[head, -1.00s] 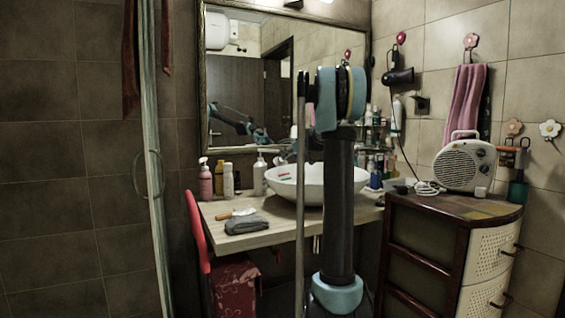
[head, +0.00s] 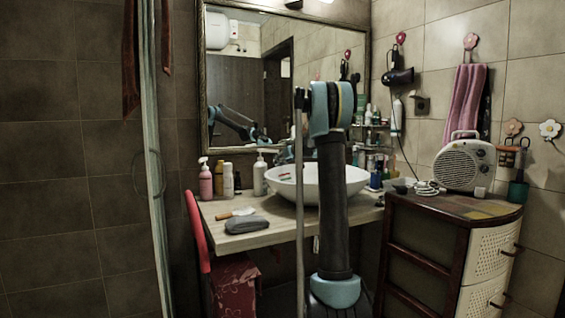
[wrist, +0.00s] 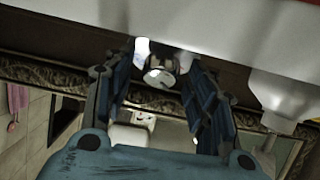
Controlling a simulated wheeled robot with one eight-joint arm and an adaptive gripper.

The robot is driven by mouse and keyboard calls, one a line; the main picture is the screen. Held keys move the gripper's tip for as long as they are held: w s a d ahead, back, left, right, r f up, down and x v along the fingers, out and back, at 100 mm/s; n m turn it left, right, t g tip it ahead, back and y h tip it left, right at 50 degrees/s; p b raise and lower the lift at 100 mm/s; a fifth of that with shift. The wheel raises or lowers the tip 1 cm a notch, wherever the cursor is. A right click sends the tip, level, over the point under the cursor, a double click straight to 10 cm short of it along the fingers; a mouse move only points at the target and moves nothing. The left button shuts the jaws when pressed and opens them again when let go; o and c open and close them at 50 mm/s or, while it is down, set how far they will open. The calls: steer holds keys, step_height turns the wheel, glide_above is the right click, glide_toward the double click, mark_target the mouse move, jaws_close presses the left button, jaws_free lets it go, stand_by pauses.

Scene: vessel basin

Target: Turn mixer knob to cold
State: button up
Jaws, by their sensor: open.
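In the wrist view, which looks upside down, a small round metallic part (wrist: 159,77) shows between my fingers, beyond their tips. It looks like the mixer knob, with its body dark and partly hidden behind it. My gripper (wrist: 159,84) is open, with its two blue fingers on either side of this part. I see no contact. The white basin (wrist: 200,18) fills the top of the wrist view. In the head view the basin (head: 283,187) stands on the counter, partly covered by my arm. My gripper is hidden there behind the arm.
A white pump bottle (wrist: 285,97) stands close to one side of my gripper in the wrist view. The framed mirror (head: 235,80) is behind the basin. Several bottles and a dark pouch (head: 246,223) are on the counter (head: 231,240). A heater (head: 463,165) sits on the right cabinet.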

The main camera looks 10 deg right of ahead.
steer(key=c, duration=1.1)
steer(key=shift+o, duration=0.4)
steer(key=shift+m+h, duration=0.9)
steer(key=shift+m, duration=0.8)
steer(key=o, duration=1)
